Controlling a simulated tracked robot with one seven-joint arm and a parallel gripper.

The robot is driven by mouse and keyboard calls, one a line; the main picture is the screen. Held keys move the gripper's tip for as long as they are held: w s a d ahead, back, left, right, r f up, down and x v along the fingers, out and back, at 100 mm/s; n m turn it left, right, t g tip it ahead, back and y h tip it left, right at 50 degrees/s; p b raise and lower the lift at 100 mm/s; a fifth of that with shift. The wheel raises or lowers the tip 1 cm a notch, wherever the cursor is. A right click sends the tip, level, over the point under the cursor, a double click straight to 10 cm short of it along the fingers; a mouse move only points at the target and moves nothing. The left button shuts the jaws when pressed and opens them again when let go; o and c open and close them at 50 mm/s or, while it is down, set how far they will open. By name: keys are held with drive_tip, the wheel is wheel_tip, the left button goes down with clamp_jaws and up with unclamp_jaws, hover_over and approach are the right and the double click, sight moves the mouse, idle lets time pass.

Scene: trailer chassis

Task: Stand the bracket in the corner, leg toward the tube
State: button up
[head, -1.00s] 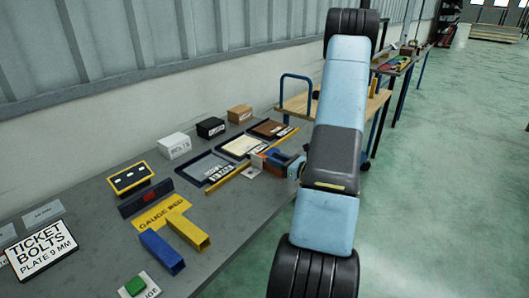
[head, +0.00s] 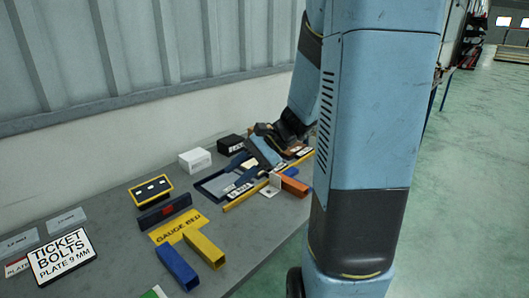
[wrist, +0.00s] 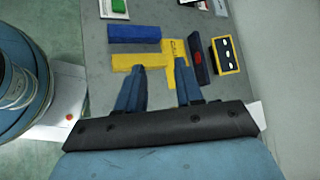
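The yellow gauge bed mat (head: 178,226) lies on the grey bench. A yellow square tube (head: 204,249) and a blue bar (head: 177,267) lie at its near side. A dark bar with a red patch (head: 165,213) runs along its far side. An orange piece (head: 292,185) lies farther right beside a small white plate (head: 269,189); I cannot tell whether either is the bracket. My gripper is above the bench right of the mat.
A yellow-framed panel (head: 151,190), a white box (head: 195,161) and a black box (head: 231,144) stand toward the wall. A blue tray (head: 213,185) and a long yellow strip (head: 245,196) lie right of the mat. A ticket sign (head: 62,257) is at left. My arm hides the bench's right part.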

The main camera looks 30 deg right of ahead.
drive_tip(key=s+r+n+t+h, duration=0.3)
drive_tip(key=s+r+n+h, duration=0.7)
drive_tip(key=s+r+n, duration=0.1)
drive_tip(key=shift+s+d+r+n+t, duration=0.2)
drive_tip(key=shift+s+d+n+t, duration=0.25)
drive_tip(key=shift+s, duration=0.35)
idle(0.5)
